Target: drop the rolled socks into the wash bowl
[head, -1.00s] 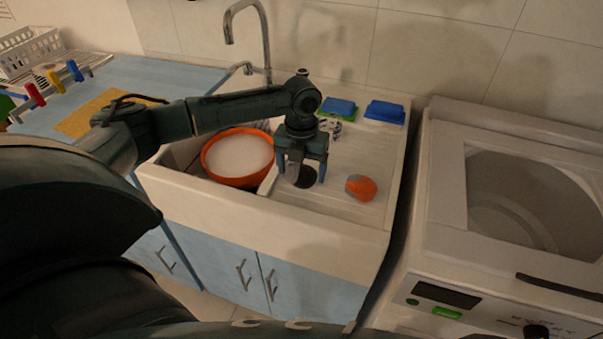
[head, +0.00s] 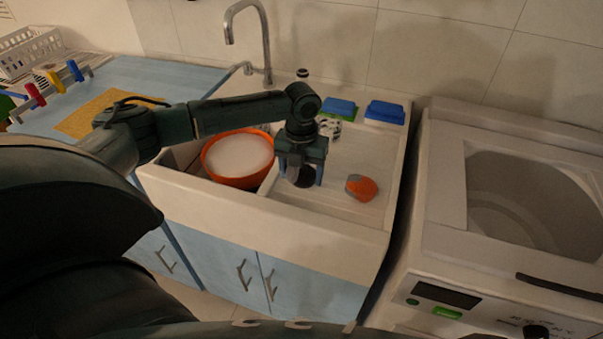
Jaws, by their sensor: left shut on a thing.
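The wash bowl (head: 210,168) is orange, filled with a whitish liquid, and sits in the sink basin. My left gripper (head: 302,180) points down over the ribbed drainboard, right of the bowl, and is shut on a dark rolled pair of socks (head: 304,178). The fingers partly hide this pair. An orange and grey rolled pair (head: 361,187) lies on the drainboard to the right of the gripper. A black and white patterned roll (head: 329,127) lies behind the gripper, partly hidden. My right gripper is not in view.
Blue and green sponges (head: 339,107) and a blue block (head: 385,112) lie at the back of the drainboard. The tap (head: 267,45) rises behind the bowl. A washing machine (head: 450,240) stands at the right. The front part of the drainboard is clear.

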